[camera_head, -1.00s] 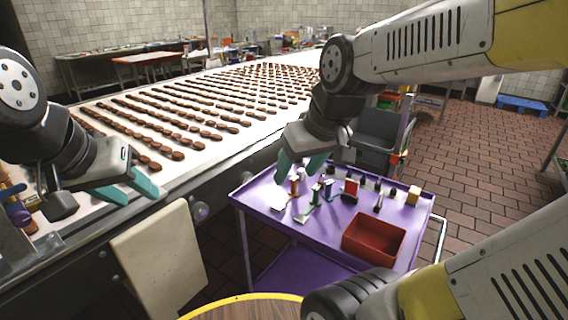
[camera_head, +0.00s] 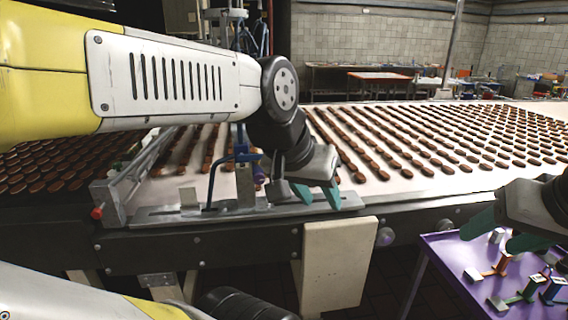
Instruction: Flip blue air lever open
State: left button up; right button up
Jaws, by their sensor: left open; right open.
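A blue lever-like part (camera_head: 242,156) with a thin bent blue rod stands on the metal fixture (camera_head: 165,217) at the near edge of the conveyor. I cannot tell whether it is flipped open. My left gripper (camera_head: 318,196) is open, its teal fingers pointing down over the right end of the fixture, to the right of the blue part and apart from it. Nothing shows between its fingers. My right gripper (camera_head: 502,234) is open and empty above the purple cart (camera_head: 445,248) at the right.
The conveyor (camera_head: 385,188) carries many rows of brown biscuits. Small coloured-handled tools (camera_head: 527,290) lie on the cart. A red-tipped metal rail (camera_head: 130,180) stands left of the blue part. A cream panel (camera_head: 335,262) hangs on the conveyor's front.

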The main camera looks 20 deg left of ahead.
aim_at(241, 156)
jog(key=k+j+u, duration=0.1)
jog(key=u, duration=1)
jog(key=j, duration=0.1)
